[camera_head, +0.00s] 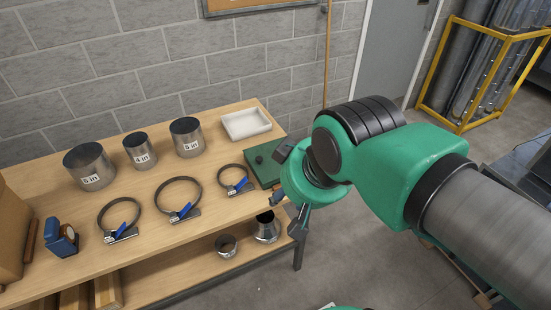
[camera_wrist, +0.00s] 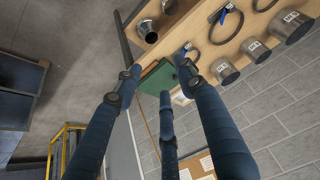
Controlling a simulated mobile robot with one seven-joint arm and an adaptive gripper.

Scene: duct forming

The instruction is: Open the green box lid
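The green box (camera_head: 257,172) sits at the right end of the wooden workbench, partly hidden behind my gripper. Its flat green top looks closed, with a small dark knob or latch on it. In the wrist view the green box (camera_wrist: 155,77) lies beyond the fingertips, roughly between them. My gripper (camera_head: 287,190) is beside the right end of the bench, close to the box in the picture. In the wrist view my gripper (camera_wrist: 160,78) has its dark blue fingers spread apart with nothing between them. I cannot tell whether any finger touches the box.
A white tray (camera_head: 246,123) stands behind the box. Metal cylinders (camera_head: 139,152) and clamp rings (camera_head: 178,200) with blue handles occupy the bench to the left. Metal fittings (camera_head: 266,228) sit on the lower shelf.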

